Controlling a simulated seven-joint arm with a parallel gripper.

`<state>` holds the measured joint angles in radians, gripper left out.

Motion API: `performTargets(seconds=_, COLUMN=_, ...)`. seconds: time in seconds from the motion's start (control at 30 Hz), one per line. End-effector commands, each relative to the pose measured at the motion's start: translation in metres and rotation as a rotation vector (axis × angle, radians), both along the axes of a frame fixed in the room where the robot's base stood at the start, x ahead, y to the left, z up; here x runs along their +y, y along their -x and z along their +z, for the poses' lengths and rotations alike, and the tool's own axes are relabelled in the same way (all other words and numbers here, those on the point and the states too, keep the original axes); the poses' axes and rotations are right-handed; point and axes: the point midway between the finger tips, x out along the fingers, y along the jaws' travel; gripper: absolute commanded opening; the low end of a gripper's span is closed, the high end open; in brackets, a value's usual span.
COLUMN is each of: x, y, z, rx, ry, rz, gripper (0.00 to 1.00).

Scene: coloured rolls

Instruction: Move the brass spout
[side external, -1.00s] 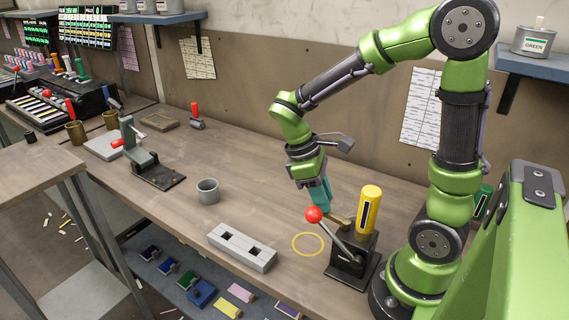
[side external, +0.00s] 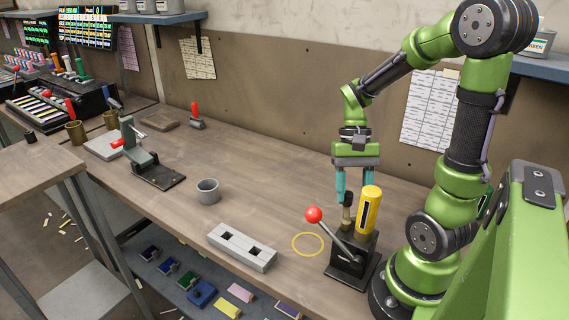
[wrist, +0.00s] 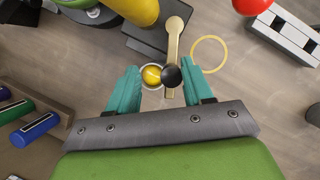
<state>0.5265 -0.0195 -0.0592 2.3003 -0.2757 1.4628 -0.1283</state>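The brass spout (side external: 347,213) reaches out from the black base (side external: 350,262) of the yellow dispenser. In the wrist view the spout (wrist: 173,42) is a flat brass arm with a dark knob (wrist: 172,76) at its near end. My gripper (side external: 354,195) is just above and behind the dispenser, pointing down. In the wrist view its two teal fingers (wrist: 158,72) are spread, with the knob between them, nearer the right finger. Whether that finger touches the knob I cannot tell. A small round rim with a yellow centre (wrist: 152,76) shows beside the knob; the side view hides it.
The yellow cylinder (side external: 369,212) stands close to my gripper. A red-ball lever (side external: 313,214) leans left from the base. A yellow ring (side external: 308,244) marks the bench. A grey two-hole block (side external: 243,247) and grey cup (side external: 208,191) lie left.

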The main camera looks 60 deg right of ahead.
Motion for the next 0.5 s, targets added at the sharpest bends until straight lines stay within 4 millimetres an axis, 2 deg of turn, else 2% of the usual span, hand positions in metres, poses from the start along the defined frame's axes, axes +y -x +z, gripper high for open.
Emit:
performTargets(seconds=0.07, x=-0.002, y=0.012, z=0.001, rx=-0.003, ry=0.000, rz=-0.176, gripper=0.50)
performTargets(seconds=0.1, x=-0.004, y=0.010, z=0.007, rx=-0.005, ry=0.001, rz=-0.190, gripper=0.50)
performTargets(seconds=0.5, x=-0.032, y=-0.005, z=0.082, rx=-0.003, ry=0.004, rz=-0.170, gripper=0.50)
